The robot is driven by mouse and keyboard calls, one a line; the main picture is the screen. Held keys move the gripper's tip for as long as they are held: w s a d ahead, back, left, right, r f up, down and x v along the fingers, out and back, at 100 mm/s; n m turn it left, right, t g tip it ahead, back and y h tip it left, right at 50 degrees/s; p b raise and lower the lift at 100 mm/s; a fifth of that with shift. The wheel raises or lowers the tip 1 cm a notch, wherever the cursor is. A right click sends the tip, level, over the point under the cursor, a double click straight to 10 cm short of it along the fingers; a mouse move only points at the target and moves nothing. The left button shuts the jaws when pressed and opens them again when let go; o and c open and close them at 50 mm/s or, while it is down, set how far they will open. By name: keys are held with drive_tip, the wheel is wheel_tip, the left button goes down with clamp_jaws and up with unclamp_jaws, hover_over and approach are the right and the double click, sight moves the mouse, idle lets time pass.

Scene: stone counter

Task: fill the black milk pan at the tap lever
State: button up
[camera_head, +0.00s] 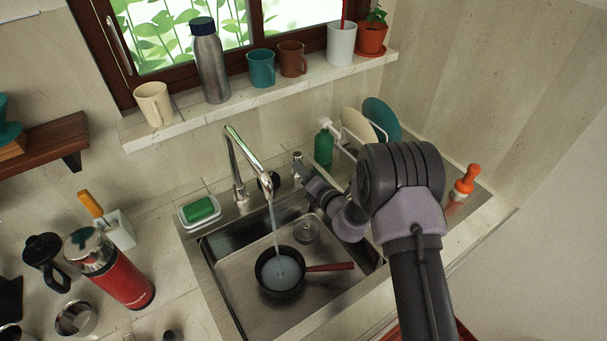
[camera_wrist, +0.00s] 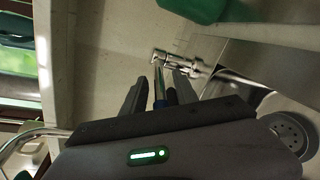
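The black milk pan (camera_head: 297,290) with a red handle (camera_head: 330,267) stands upright in the sink. A stream of water runs from the curved chrome tap (camera_head: 240,150) into it, and pale water covers its bottom; the exact level is hard to judge. The tap lever (camera_head: 297,158) stands to the right of the spout. My gripper (camera_head: 301,178) is close to the lever, partly hidden by my own arm. In the wrist view, my gripper's two fingers (camera_wrist: 158,92) are apart, with the thin lever (camera_wrist: 159,82) between them and gaps visible. Contact with the lever cannot be told.
The sink (camera_head: 235,295) has a drain strainer (camera_head: 306,229) behind the pan. A green sponge (camera_head: 199,209) lies left, a green bottle (camera_head: 323,147) and a plate rack (camera_head: 354,130) right. Mugs and a steel flask (camera_head: 210,65) line the sill.

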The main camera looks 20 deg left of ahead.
drive_tip(key=shift+c, duration=0.2)
clamp_jaws()
idle(1.3)
